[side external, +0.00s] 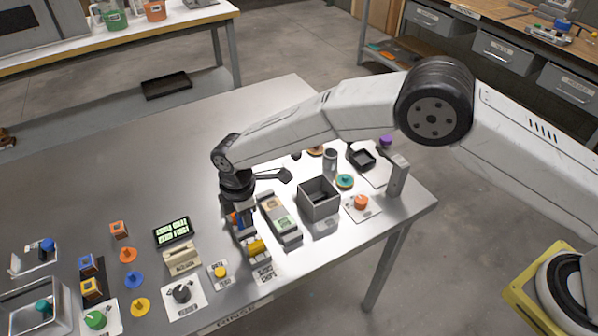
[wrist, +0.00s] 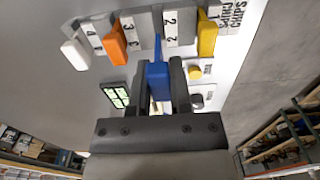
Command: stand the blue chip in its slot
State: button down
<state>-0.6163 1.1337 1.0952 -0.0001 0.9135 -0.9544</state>
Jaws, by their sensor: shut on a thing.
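My gripper (wrist: 160,88) is shut on the blue chip (wrist: 157,78), which stands between the two dark fingers in the wrist view. The chip's far end points at the number 2 place of the chip rack (wrist: 186,28). I cannot tell whether its tip is inside that slot or just above it. A yellow chip (wrist: 207,36) stands by number 1, an orange chip (wrist: 117,42) by number 3 and a white chip (wrist: 75,52) by number 4. In the side view my gripper (side external: 240,212) is down over the rack, and the yellow chip (side external: 256,247) shows in front.
A grey device (side external: 281,221) stands close to the right of the rack, with an open grey box (side external: 319,198) beyond. A display (side external: 173,232) and a yellow button (side external: 220,271) lie to the left.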

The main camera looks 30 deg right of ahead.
jog(key=shift+f, duration=1.1)
jog(key=shift+f, duration=1.4)
dwell(1.8)
jog(key=shift+c, duration=0.7)
grip_release()
jog(key=shift+r, duration=0.15)
jog(key=shift+r, duration=3.35)
